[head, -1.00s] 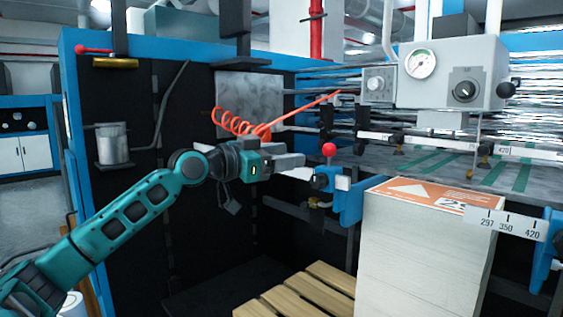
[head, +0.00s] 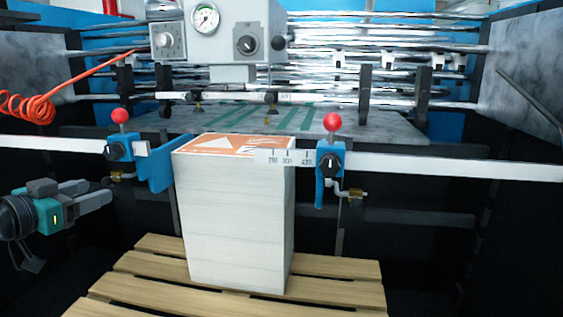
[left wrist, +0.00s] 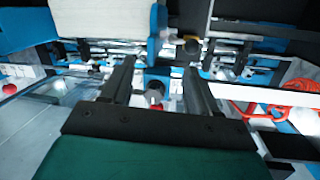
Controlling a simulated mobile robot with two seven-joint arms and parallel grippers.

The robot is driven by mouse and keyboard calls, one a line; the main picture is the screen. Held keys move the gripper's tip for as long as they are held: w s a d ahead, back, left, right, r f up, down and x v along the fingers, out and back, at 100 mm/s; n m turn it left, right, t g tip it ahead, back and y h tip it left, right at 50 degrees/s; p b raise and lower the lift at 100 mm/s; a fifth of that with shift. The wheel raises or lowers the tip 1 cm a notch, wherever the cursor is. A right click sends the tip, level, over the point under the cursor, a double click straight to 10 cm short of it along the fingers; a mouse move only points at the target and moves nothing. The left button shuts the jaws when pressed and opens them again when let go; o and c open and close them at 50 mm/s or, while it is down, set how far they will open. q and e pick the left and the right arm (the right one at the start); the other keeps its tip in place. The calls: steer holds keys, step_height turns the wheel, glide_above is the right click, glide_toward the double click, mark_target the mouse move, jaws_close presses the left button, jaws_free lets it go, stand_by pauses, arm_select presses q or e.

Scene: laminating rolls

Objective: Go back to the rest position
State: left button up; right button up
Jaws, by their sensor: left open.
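My left gripper (head: 110,201) is at the left edge of the head view, low and left of the paper stack. Its two fingers point right and are apart, with nothing seen between them. In the left wrist view the open fingers (left wrist: 162,75) frame a blue part with a dark knob (left wrist: 157,84) beyond them; I cannot tell how far off it is. The left side guide (head: 120,148), blue with a red ball knob, is above the gripper in the head view, and they look apart. My right gripper is in neither view.
A tall white paper stack (head: 235,220) with an orange label stands on a wooden pallet (head: 330,292). A second blue guide (head: 328,160) with a scale is right of it. A gauge box (head: 225,35) hangs above. An orange coiled hose (head: 28,107) is at upper left.

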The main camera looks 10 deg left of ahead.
arm_select(q)
steer(key=s+d+f+g+p, duration=0.1)
steer(key=s+d+f, duration=0.2)
steer(key=f, duration=0.5)
steer(key=s+d+f+n+g+y, duration=0.1)
steer(key=s+d+f, duration=0.15)
steer(key=f, duration=0.55)
steer(key=s+d+f+g+p, duration=0.15)
steer(key=d+f, duration=0.25)
steer(key=f, duration=0.4)
steer(key=s+d+f+g, duration=0.1)
steer(key=s+d+f, duration=0.9)
steer(key=s+d, duration=0.5)
steer(key=shift+f+n+g+y+p, duration=0.3)
steer(key=shift+g, duration=0.05)
